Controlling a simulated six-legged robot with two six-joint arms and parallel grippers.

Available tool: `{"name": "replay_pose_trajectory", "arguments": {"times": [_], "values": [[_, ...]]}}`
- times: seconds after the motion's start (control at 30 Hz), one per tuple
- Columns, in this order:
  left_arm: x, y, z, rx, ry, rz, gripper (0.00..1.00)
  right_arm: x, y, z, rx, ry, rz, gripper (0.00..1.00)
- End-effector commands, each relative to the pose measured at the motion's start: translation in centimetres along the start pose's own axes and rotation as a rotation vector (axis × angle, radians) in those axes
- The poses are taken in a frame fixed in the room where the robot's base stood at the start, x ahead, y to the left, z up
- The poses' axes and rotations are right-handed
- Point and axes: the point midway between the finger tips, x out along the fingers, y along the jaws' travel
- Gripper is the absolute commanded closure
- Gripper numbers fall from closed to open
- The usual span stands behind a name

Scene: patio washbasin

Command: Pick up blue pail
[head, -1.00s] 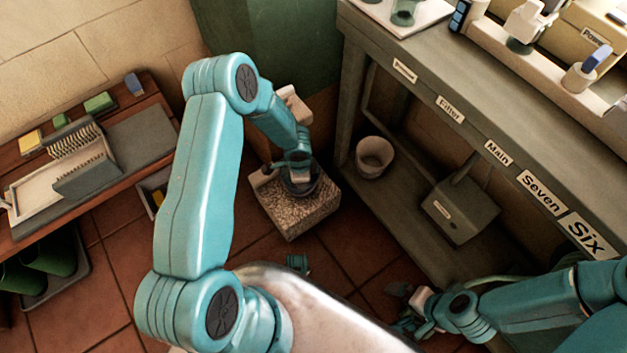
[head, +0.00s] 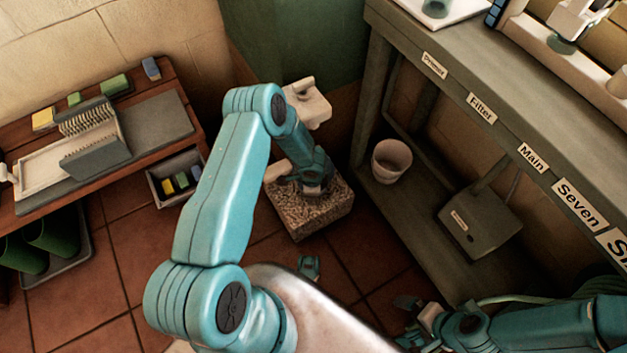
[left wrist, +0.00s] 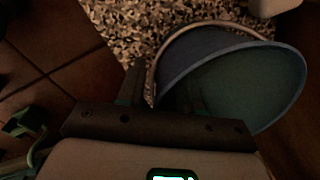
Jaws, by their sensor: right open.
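The blue pail (left wrist: 235,75) shows in the left wrist view, its open mouth tilted toward the camera and a pale handle curving along its rim. It is at the speckled stone block (left wrist: 125,25). My left gripper (left wrist: 163,90) is open at the pail's near left rim, one finger outside and a dim one over the mouth. In the head view my left gripper (head: 313,190) is low over the block (head: 325,215) and hides most of the pail. My right gripper (head: 408,322) is open and empty, low at the bottom right.
A white pail (head: 391,160) stands on the lower shelf of the grey bench (head: 400,205). A cream fixture (head: 308,105) is behind my left wrist. A wooden table (head: 180,105) with a rack is at left, a grey bin (head: 180,190) beside it.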

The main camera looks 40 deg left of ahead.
Motion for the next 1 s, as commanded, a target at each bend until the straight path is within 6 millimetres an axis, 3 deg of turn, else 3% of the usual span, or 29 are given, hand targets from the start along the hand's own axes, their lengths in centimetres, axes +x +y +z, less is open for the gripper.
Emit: {"name": "replay_pose_trajectory", "arguments": {"times": [0.17, 0.3, 1.0], "values": [[-0.02, -0.08, -0.11, 0.001, 0.000, 0.000, 0.65, -0.08, -0.01, -0.03, 0.001, 0.001, 0.000, 0.00], [-0.03, -0.08, -0.11, 0.001, 0.000, 0.000, 1.00, -0.08, -0.02, -0.04, 0.000, 0.001, 0.000, 0.00], [0.01, 0.01, -0.08, 0.001, 0.000, 0.002, 1.00, -0.06, -0.02, -0.03, 0.000, 0.001, 0.000, 0.00]]}}
